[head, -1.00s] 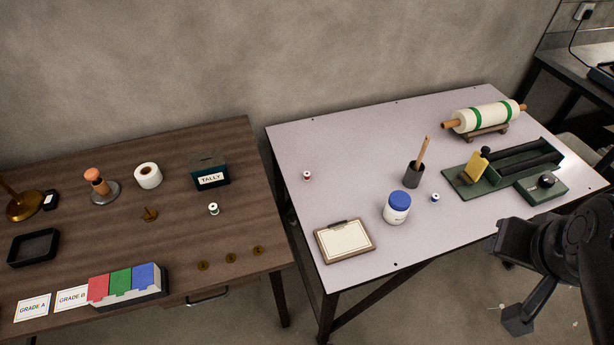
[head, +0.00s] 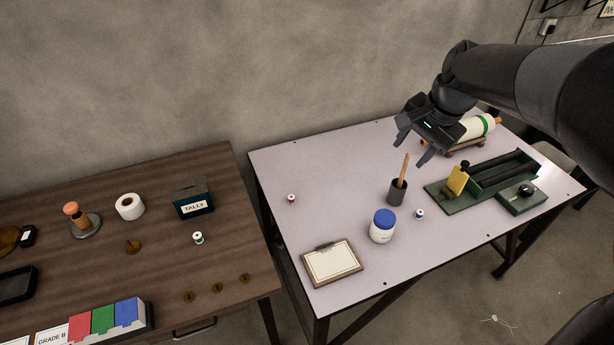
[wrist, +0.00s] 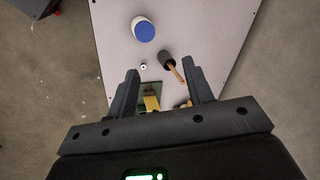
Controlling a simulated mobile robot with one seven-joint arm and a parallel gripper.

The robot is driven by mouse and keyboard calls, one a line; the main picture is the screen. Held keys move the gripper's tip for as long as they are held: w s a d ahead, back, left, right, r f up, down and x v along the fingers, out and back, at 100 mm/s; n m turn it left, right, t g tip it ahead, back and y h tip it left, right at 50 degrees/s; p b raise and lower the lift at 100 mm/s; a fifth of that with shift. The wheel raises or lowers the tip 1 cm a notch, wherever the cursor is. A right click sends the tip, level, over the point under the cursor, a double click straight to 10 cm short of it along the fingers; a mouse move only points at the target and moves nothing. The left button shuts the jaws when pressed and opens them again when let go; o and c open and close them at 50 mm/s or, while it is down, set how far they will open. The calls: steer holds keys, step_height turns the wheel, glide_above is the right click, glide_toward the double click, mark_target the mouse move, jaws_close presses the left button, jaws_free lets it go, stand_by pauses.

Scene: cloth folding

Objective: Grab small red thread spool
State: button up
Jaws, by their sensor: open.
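The small red thread spool (head: 291,199) stands near the left edge of the light-topped table (head: 280,165) in the head view. It is small, with pale ends and a red middle. I do not see it in the wrist view. My gripper (head: 413,146) is open and empty above the back right of that table, well to the right of the spool. In the wrist view my gripper's two fingers (wrist: 160,80) are spread apart with nothing held between them.
A blue-lidded jar (head: 382,227), a blue spool (head: 419,214), a brush cup (head: 397,191) and a clipboard (head: 332,263) stand on the light table. A green-based device (head: 440,197) and a roller (head: 478,127) are at right. The brown table (head: 110,255) holds a white-ended spool (head: 198,238).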

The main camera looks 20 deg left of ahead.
steer(key=w+a+f+m+g, duration=0.1)
steer(key=w+a+f+m, duration=0.1)
steer(key=w+a+f, duration=0.4)
steer(key=m+g+y, duration=0.2)
steer(key=m+g, duration=0.2)
glide_toward(290, 199)
steer(key=x, duration=0.5)
steer(key=w+x, duration=0.1)
steer(key=x, duration=0.2)
steer(key=shift+a+f, duration=0.1)
steer(key=shift+f, duration=0.3)
steer(key=shift+c, duration=0.6)
jaws_close()
